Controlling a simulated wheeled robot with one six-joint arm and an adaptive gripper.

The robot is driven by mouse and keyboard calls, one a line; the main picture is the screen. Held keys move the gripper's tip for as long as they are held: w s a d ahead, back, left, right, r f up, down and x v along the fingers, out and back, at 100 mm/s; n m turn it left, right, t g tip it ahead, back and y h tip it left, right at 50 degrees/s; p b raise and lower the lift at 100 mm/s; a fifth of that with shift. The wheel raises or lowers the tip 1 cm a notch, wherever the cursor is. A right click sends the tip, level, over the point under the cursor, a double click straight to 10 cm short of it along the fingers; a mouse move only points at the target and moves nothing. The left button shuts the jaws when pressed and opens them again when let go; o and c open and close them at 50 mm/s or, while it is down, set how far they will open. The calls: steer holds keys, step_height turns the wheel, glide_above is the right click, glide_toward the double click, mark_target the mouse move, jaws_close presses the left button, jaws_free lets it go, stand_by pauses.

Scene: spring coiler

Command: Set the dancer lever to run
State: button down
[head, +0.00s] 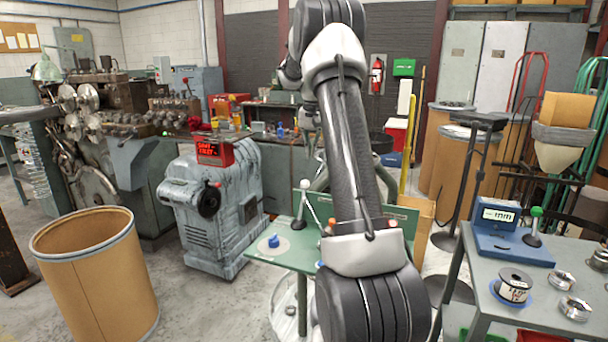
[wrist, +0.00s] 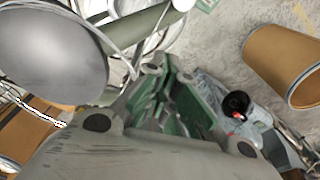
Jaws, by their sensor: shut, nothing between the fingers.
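A thin lever with a pale ball knob (head: 304,184) stands tilted at the back of the green table, left of my arm. It may be the dancer lever; no label is readable. In the wrist view a grey-green bar with a white rounded end (wrist: 183,5) lies beyond the fingertips; I cannot tell whether it is the same part. My gripper (wrist: 169,73) is shut and empty in the wrist view, its fingers apart from that bar. In the head view my arm covers the middle, and the gripper cannot be made out.
The green table (head: 287,257) carries a blue knob (head: 274,240) on a grey disc. A grey machine (head: 222,225) with a red display (head: 214,152) stands left of it. A brown drum (head: 100,275) is at the front left. A bench (head: 540,318) with a blue gauge (head: 497,240) is at right.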

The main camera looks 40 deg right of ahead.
steer(key=shift+r+m, duration=0.4)
steer(key=shift+r, duration=0.05)
steer(key=shift+f, duration=0.1)
steer(key=f, duration=0.3)
steer(key=a+f, duration=0.1)
steer(key=f, duration=0.2)
steer(key=s+a+f, duration=0.1)
steer(key=f, duration=0.2)
steer(key=shift+s+a+r, duration=0.1)
steer(key=shift+s+a, duration=0.15)
steer(key=shift+s, duration=0.05)
